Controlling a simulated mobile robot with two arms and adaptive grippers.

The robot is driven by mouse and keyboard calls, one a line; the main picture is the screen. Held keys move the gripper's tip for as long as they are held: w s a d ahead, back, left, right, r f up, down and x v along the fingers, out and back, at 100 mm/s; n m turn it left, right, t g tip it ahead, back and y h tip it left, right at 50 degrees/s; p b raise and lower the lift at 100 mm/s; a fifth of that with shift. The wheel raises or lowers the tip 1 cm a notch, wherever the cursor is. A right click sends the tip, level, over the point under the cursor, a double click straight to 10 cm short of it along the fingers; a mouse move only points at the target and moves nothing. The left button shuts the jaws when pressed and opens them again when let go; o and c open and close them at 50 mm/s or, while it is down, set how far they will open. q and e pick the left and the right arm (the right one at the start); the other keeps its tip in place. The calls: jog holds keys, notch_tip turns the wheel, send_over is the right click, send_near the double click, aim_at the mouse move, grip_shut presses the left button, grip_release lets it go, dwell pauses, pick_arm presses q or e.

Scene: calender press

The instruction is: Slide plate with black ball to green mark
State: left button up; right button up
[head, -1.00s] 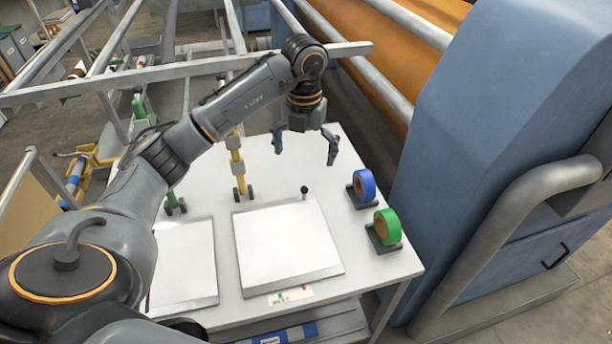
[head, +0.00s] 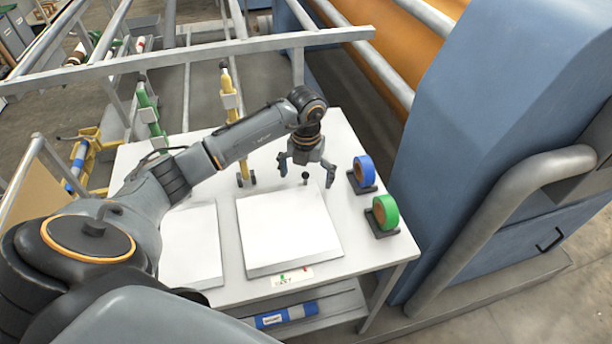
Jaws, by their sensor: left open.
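The white square plate (head: 288,232) lies on the white table, with a small black ball (head: 305,176) on a short stem at its far edge. My left gripper (head: 306,172) is open, its fingers pointing down. In the picture the ball shows between the two fingertips, and the fingers are not closed on it. How high the tips are over the table is hard to tell. A small label (head: 293,279) with tiny green and red marks is at the table's front edge, just in front of the plate. My right gripper is not in view.
A second white plate (head: 190,245) lies to the left, partly hidden by my arm. Blue (head: 364,171) and green (head: 386,212) tape rolls stand on the right side. Yellow (head: 233,120) and green (head: 148,110) upright tools stand behind. A blue machine housing (head: 480,140) borders the table's right.

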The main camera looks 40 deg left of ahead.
pick_arm(q)
jog(key=shift+s, duration=0.15)
grip_shut()
jog(key=shift+s+f, duration=0.1)
